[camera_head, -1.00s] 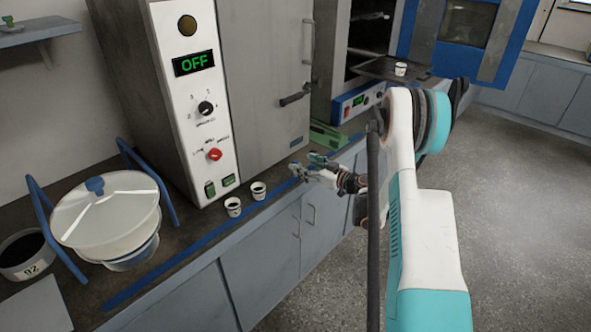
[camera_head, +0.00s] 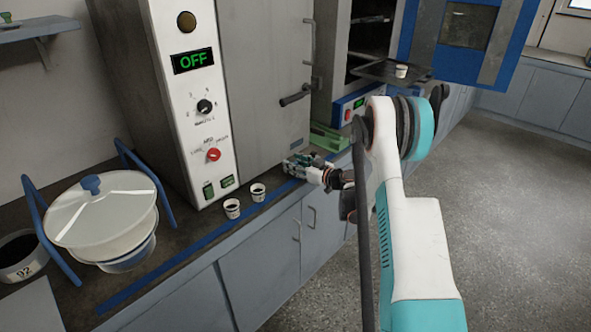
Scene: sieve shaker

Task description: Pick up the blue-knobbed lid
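The lid (camera_head: 110,207) is a pale, translucent dome with a blue knob (camera_head: 90,184) on top. It rests on a white bowl-like vessel (camera_head: 126,262) at the left of the counter, between two blue bar frames. My gripper (camera_head: 290,168) is over the counter's front edge, well to the right of the lid, in front of the grey cabinet. It is small in the view and I cannot make out whether its fingers are apart. I see nothing held in it.
Two small cups (camera_head: 232,208) with dark contents stand between my gripper and the lid. A dark-filled container (camera_head: 22,258) marked 92 is left of the lid. The tall grey machine (camera_head: 205,100) reading OFF rises behind. A green object (camera_head: 328,138) lies beyond my gripper.

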